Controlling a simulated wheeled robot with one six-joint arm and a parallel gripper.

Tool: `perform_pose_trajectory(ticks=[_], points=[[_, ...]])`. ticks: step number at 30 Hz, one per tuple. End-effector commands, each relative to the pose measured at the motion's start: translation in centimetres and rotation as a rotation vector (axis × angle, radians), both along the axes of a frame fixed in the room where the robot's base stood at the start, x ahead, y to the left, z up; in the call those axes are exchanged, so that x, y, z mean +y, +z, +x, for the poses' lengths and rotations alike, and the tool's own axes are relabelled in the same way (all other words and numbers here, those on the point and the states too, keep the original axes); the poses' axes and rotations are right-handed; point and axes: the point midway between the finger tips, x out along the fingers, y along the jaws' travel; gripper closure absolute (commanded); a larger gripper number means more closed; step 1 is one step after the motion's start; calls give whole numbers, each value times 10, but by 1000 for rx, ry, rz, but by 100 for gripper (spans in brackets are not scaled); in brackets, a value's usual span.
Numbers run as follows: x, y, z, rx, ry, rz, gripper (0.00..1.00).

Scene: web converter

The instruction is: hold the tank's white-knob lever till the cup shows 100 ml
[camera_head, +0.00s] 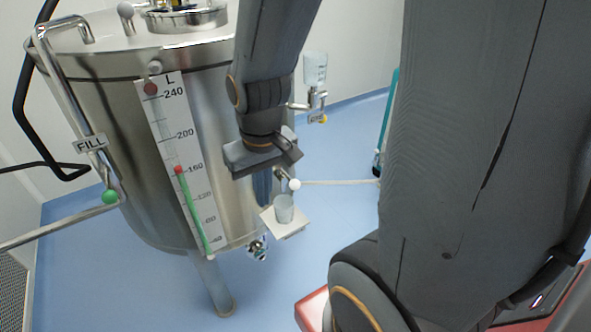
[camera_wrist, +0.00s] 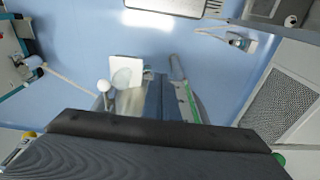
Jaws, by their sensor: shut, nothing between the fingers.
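The steel tank (camera_head: 130,130) fills the left and middle of the head view. Its white-knob lever (camera_head: 295,184) sticks out low on the tank's right side; the white knob also shows in the wrist view (camera_wrist: 103,86). A clear cup (camera_head: 284,208) stands upright on a small white shelf (camera_head: 292,231) just below the knob; the cup shows in the wrist view too (camera_wrist: 121,77). Its marks and level are too small to read. My gripper (camera_head: 263,190) is shut and empty, in front of the tank, left of the knob and apart from it in the picture.
A green-knob lever (camera_head: 110,196) with a FILL sign (camera_head: 90,144) is at the tank's left. A litre gauge (camera_head: 172,130) has a red marker near 160. A dispenser bottle (camera_head: 315,70) hangs behind. Blue floor (camera_head: 340,150) lies open right of the tank.

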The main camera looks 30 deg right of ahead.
Motion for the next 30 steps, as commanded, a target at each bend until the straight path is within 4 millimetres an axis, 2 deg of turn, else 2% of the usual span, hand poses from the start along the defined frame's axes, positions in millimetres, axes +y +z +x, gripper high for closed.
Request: perform_pose_trajectory(ticks=[4,7,15,21,25,30], points=[[-2,4,8,9,82,-14,100],[-9,11,20,31,244,-42,100],[-48,45,65,147,921,-126,100],[-77,70,88,240,1346,-144,100],[-90,80,95,280,1513,-139,100],[-96,86,99,302,1602,-135,100]])
